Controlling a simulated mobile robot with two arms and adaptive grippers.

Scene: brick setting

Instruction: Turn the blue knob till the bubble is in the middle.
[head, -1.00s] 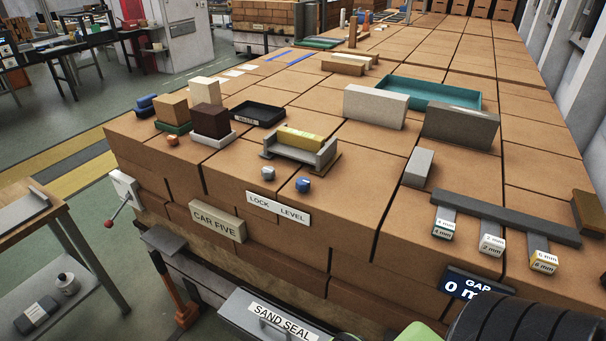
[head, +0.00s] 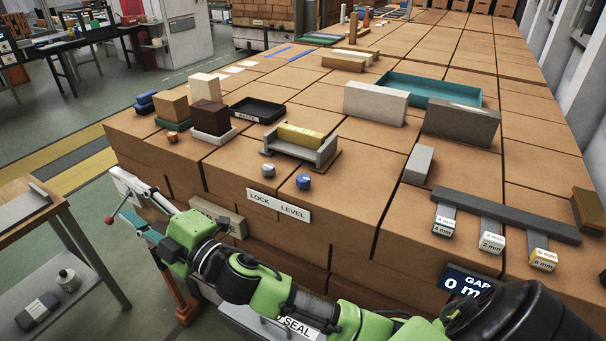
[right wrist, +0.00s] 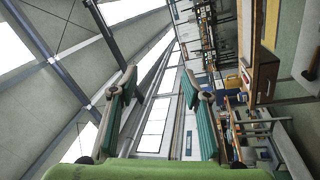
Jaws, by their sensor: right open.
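The blue knob (head: 303,182) sits near the front edge of the brick stack, above the word LEVEL on a white plate (head: 278,205). A grey knob (head: 268,170) is to its left, above LOCK. Behind them a yellow level vial (head: 300,136) lies in a grey cradle (head: 318,155); I cannot make out its bubble. My right gripper (head: 138,208) is in front of the stack's left corner, left of and away from the knob. In the right wrist view the right gripper (right wrist: 160,85) is open and empty, its teal pads apart. My left gripper is not in view.
A lever with a red ball (head: 108,220) is close to my right gripper. A black tray (head: 258,111) and brick samples stand left of the cradle. Grey blocks, a teal tray (head: 430,88) and a gauge bar (head: 505,215) are to the right. A side table (head: 40,215) stands at left.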

